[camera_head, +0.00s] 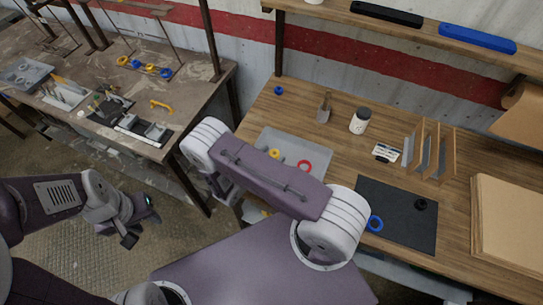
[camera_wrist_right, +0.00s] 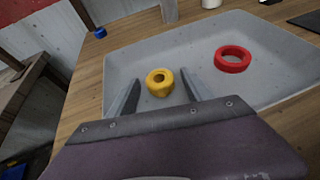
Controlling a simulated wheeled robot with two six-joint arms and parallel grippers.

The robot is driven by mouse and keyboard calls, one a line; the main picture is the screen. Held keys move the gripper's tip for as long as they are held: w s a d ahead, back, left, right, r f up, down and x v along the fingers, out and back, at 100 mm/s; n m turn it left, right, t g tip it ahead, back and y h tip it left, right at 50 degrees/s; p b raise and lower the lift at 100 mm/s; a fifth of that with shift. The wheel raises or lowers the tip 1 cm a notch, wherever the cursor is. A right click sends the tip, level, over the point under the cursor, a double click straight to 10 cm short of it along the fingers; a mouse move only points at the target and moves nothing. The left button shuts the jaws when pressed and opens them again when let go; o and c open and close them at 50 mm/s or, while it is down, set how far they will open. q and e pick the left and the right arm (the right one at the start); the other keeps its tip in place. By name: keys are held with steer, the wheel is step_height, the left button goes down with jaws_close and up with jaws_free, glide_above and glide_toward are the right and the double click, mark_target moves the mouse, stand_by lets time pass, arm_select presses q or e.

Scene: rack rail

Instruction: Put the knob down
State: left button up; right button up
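A yellow ring-shaped knob (camera_wrist_right: 160,82) lies in a grey tray (camera_wrist_right: 130,62), with its hole facing up. In the right wrist view the two fingers of my right gripper (camera_wrist_right: 160,92) are spread apart on either side of it, with visible gaps. The yellow knob also shows in the head view (camera_head: 274,154), beside my right arm, which hides my right gripper there. A black round knob (camera_head: 421,204) sits on the dark mat (camera_head: 400,232). My left gripper (camera_head: 138,220) hangs over the floor at the left, away from the tables; its finger opening is unclear.
A red ring (camera_wrist_right: 232,60) lies in the tray, right of the yellow knob. A blue ring (camera_head: 375,223) is on the mat. A small blue piece (camera_head: 278,90), a white jar (camera_head: 360,120) and wooden dividers (camera_head: 430,150) stand on the wooden table. A cluttered second table (camera_head: 190,80) is at left.

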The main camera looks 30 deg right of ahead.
steer(key=shift+f, duration=0.25)
steer(key=shift+r+p, duration=0.4)
steer(key=shift+r, duration=0.1)
steer(key=b+v, duration=0.2)
steer(key=v, duration=0.9)
steer(key=shift+s+a+r, duration=0.15)
steer(key=shift+a, duration=0.15)
steer(key=s+d+r+m+g, duration=0.1)
steer(key=m+g, duration=0.1)
steer(key=s+d+r+m+g, duration=0.1)
steer(key=d+m, duration=0.1)
steer(key=shift+s+g+y, duration=0.4)
steer(key=s+r+m+y, duration=0.2)
steer(key=r+m+y, duration=0.2)
steer(key=m, duration=0.5)
steer(key=s+d+r+m+g+y, duration=0.1)
steer(key=s+r+m+y, duration=0.1)
steer(key=r+m+y, duration=0.2)
steer(key=m+y, duration=0.3)
steer(key=m, duration=0.3)
steer(key=shift+s+r+m+y, duration=0.25)
steer(key=shift+r+m+y, duration=0.05)
